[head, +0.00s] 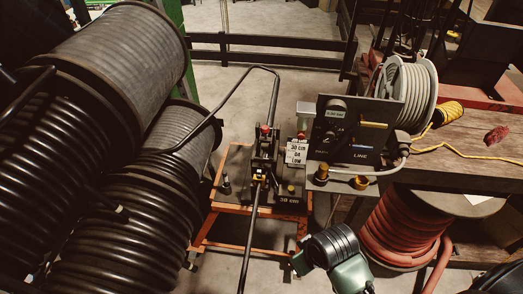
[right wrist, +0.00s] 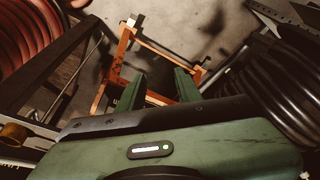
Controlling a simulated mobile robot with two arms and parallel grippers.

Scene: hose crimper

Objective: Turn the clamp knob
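The hose crimper (head: 264,150) is a dark upright clamp on an orange stand (head: 232,212), with a black hose or bar passing through it. A small red knob (head: 265,130) is at its top; I cannot tell whether this is the clamp knob. A dark control panel (head: 352,132) beside it carries a round knob (head: 336,106) and yellow labels. My right gripper (head: 298,262) is low in front of the stand, apart from the knobs. In the right wrist view its two green fingers (right wrist: 160,74) are spread and empty, with the stand's orange frame beyond. My left gripper is not in view.
Large reels of black hose (head: 100,150) fill the left side. A red hose reel (head: 395,235) stands under the wooden bench (head: 470,150) at right, close to my right arm. A grey hose reel (head: 412,95) is behind the panel. Some floor is clear between stand and reels.

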